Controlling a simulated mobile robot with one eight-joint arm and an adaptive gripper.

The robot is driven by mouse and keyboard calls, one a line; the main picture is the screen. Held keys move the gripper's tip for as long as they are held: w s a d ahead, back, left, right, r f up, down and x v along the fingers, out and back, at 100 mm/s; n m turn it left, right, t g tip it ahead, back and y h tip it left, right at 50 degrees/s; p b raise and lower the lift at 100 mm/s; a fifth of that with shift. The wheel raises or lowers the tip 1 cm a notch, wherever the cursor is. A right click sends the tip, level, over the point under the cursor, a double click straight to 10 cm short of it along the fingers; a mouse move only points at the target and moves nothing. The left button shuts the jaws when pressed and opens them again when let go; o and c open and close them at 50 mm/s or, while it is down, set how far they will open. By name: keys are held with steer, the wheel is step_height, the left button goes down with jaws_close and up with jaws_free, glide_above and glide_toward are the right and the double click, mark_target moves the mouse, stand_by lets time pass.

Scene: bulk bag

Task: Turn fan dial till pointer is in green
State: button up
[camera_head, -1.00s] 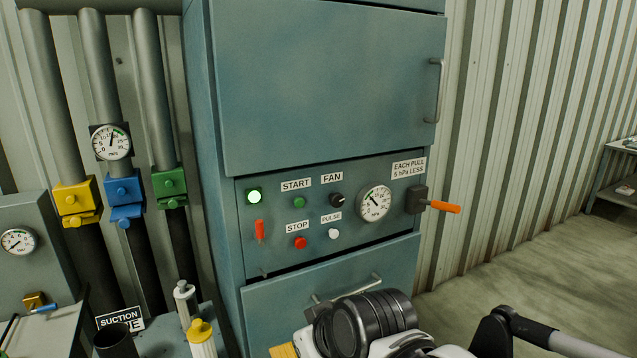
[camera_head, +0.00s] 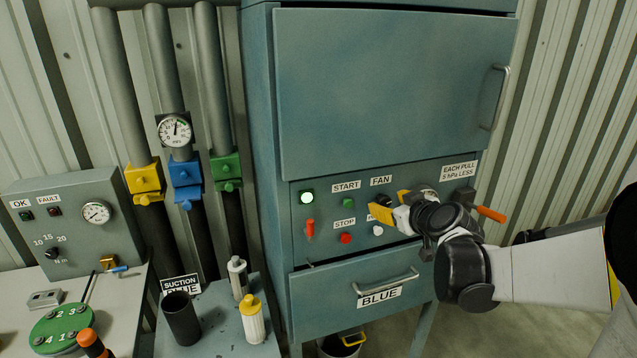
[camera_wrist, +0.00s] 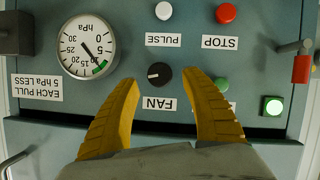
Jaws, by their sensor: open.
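The black fan dial (camera_wrist: 159,74) is a knob with a white mark, by the FAN label on the blue-green panel (camera_head: 330,255). It also shows in the head view (camera_head: 384,200). My gripper (camera_wrist: 161,79) is open, its yellow fingers on either side of the dial in the wrist view, with gaps. I cannot tell whether the tips reach past its face. My gripper also shows in the head view (camera_head: 389,205). The hPa gauge (camera_wrist: 84,44) appears upside down in the wrist view; its needle points lower right, near the small green arc. My gripper hides it in the head view.
Start (camera_head: 348,203), stop (camera_head: 345,238) and white pulse (camera_head: 378,230) buttons surround the dial. A green lamp (camera_head: 307,198) is lit. An orange-handled lever (camera_head: 490,213) projects at the right. Another gauge (camera_head: 175,131) is on a pipe.

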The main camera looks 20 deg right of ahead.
mark_target(386, 201)
steer(key=shift+x, duration=1.65)
steer(key=shift+c, duration=0.4)
steer(key=c, duration=1.1)
steer(key=shift+d+m+y+b, duration=0.1)
steer(key=shift+m+y+b, duration=0.3)
steer(key=shift+m, duration=0.2)
steer(key=shift+m+y, duration=0.4)
steer(key=shift+m, duration=0.1)
steer(key=o, duration=1.2)
